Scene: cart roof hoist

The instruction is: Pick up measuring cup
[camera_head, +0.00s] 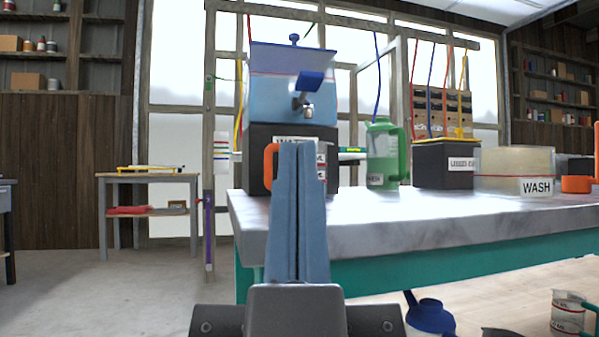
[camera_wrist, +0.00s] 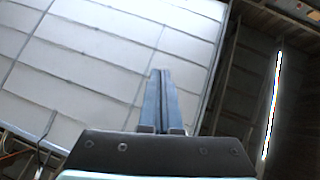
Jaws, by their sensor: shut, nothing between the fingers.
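My gripper (camera_head: 298,146) points up in the head view, its two long blue fingers closed together with nothing between them. The wrist view also shows the shut fingers (camera_wrist: 160,74), pointing at the ceiling. Behind the fingers in the head view, a measuring cup (camera_head: 321,168) with a white, red-marked label and an orange handle appears at the bench's left end. The fingers hide its middle, and the gripper is apart from it. Another cup-like vessel (camera_head: 567,314) with marked labels shows low at the right edge, partly cut off.
A long bench (camera_head: 420,205) holds a blue water dispenser (camera_head: 275,95), a green jug (camera_head: 382,155), a black box (camera_head: 446,165) and a clear WASH basin (camera_head: 512,165). A blue jug (camera_head: 430,318) sits low in front. A small table (camera_head: 150,177) stands left, with open floor before it.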

